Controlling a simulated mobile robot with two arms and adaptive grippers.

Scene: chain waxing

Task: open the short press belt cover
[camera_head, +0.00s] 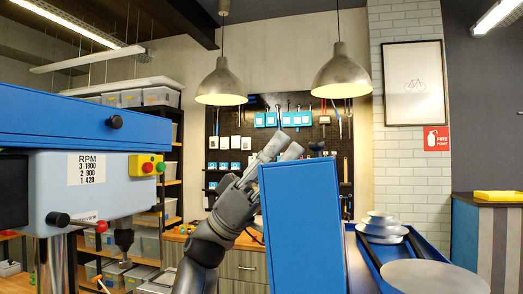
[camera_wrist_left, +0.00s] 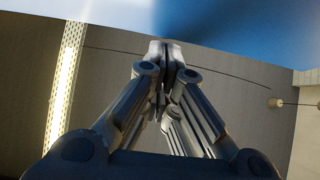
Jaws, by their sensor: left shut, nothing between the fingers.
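The short press belt cover (camera_head: 306,225) is a blue box-like lid, standing upright in the middle of the head view. To its right the blue housing (camera_head: 428,244) is uncovered and shows a stepped silver pulley (camera_head: 382,222) and a wide silver disc (camera_head: 436,277). My left gripper (camera_head: 283,148) is at the cover's upper left edge. Its fingers are shut and empty; whether they touch the cover I cannot tell. In the left wrist view the shut fingertips (camera_wrist_left: 166,50) point at a blurred blue area. My right gripper is not in view.
Another press (camera_head: 95,180) stands at the left, its blue cover (camera_head: 80,125) lying flat with a black knob. A tool board (camera_head: 265,120), shelves and a wooden cabinet are behind. Two pendant lamps (camera_head: 222,82) (camera_head: 342,72) hang above.

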